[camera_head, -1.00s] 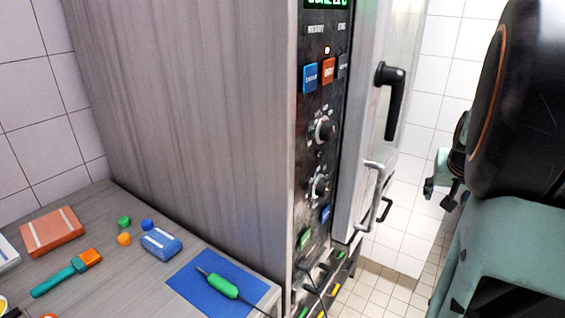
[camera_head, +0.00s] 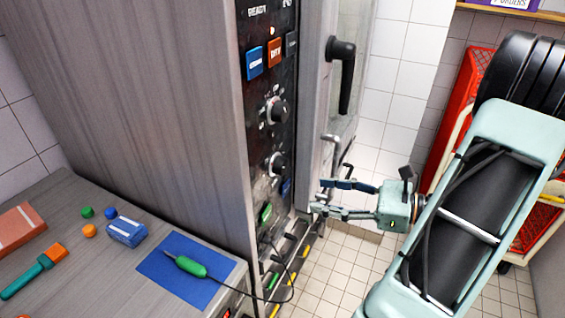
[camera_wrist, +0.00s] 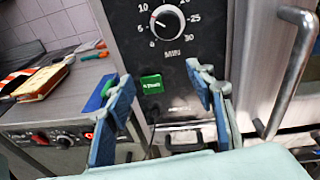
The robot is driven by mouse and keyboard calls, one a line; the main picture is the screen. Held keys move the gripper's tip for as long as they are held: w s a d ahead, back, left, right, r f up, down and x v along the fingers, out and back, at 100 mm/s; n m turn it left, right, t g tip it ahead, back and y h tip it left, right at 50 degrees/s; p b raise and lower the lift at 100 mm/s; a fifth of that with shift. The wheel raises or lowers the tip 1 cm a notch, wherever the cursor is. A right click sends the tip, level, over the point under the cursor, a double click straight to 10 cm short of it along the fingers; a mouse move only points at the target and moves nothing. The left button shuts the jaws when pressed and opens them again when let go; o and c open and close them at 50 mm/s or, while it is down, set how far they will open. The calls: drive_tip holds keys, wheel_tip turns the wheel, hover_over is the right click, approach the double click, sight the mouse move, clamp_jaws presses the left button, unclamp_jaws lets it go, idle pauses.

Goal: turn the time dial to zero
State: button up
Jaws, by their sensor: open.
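The time dial is a black round knob (camera_wrist: 167,22) with white numbers around it and "MIN" under it, at the top of the wrist view. Its pointer mark is on the knob's left side, but the exact reading is too small to tell. In the head view it is the lower knob (camera_head: 277,164) on the black control panel. My gripper (camera_head: 322,196) is open and empty, to the right of the panel and apart from the knob. In the wrist view its blue-padded fingers (camera_wrist: 161,82) point at the panel, below the dial, with a green button (camera_wrist: 151,84) between them.
An upper knob (camera_head: 275,110) and blue and orange buttons sit higher on the panel. The door handle (camera_head: 341,75) and a metal bar handle (camera_wrist: 294,72) stand out at right. A counter (camera_head: 75,220) with a blue mat (camera_head: 160,262) and green-handled probe is at left.

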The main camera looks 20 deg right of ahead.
sight(285, 168)
drive_tip(key=w+a+r, duration=0.1)
drive_tip(key=w, duration=0.2)
drive_tip(key=w+a+r+m+t+p, duration=0.1)
drive_tip(key=w+a, duration=0.1)
drive_tip(key=w, duration=0.1)
drive_tip(key=w+a+r+t, duration=0.1)
drive_tip(key=w+a, duration=0.1)
drive_tip(key=w, duration=0.1)
drive_tip(key=shift+a+m, duration=0.2)
drive_tip(key=shift+m, duration=0.1)
drive_tip(key=shift+f, duration=0.1)
drive_tip(key=c, duration=1.2)
